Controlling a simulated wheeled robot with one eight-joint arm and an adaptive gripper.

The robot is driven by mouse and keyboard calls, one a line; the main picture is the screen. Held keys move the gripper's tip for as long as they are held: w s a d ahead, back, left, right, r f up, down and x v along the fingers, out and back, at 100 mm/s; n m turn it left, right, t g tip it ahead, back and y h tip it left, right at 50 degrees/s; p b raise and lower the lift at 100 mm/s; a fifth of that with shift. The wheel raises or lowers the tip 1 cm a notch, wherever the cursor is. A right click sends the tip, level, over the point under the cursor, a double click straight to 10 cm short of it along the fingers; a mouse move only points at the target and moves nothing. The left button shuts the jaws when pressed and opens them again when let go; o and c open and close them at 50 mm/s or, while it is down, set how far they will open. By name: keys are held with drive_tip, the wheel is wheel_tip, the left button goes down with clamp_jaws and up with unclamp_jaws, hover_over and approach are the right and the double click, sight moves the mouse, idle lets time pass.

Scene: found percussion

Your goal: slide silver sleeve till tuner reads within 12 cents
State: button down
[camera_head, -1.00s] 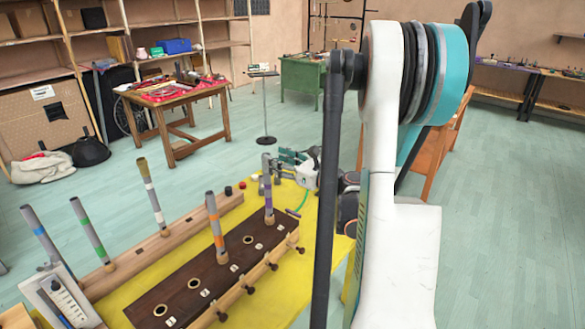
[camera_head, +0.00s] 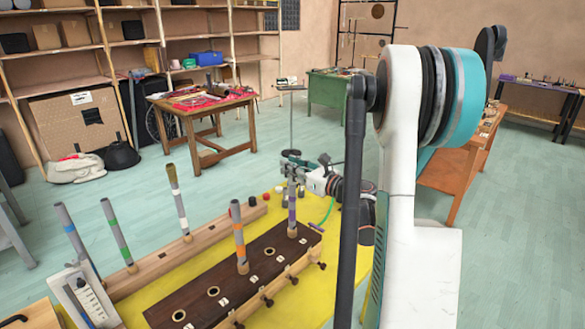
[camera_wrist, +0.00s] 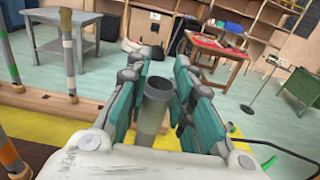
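A grey tube with a purple band (camera_head: 292,217) stands upright at the far right end of a dark wooden board (camera_head: 205,290). In the wrist view its grey open-topped upper part (camera_wrist: 153,103) stands between the teal pads of my gripper (camera_wrist: 157,92). The fingers are spread on both sides of it, and I see no clear grip on it. In the head view my gripper (camera_head: 300,163) is at the tube's top and hides part of it. I cannot tell where a silver sleeve begins. A white panel with marks (camera_head: 84,296), possibly the tuner, stands front left; its reading is illegible.
An orange-banded tube (camera_head: 239,238) stands on the same board, with several empty holes. Other banded tubes, one green-banded (camera_head: 116,232), stand along a pale wooden rail (camera_head: 160,262). A yellow mat (camera_head: 325,262) lies beneath. A wooden table (camera_head: 208,105) stands behind, across open floor.

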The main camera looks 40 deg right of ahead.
drive_tip(key=shift+f+b, duration=0.65)
idle(0.3)
drive_tip(key=c, duration=1.3)
unclamp_jaws()
drive_tip(key=shift+s, duration=0.1)
drive_tip(key=s, duration=0.8)
drive_tip(key=s+d, duration=0.1)
drive_tip(key=s, duration=0.2)
drive_tip(key=shift+s, duration=0.4)
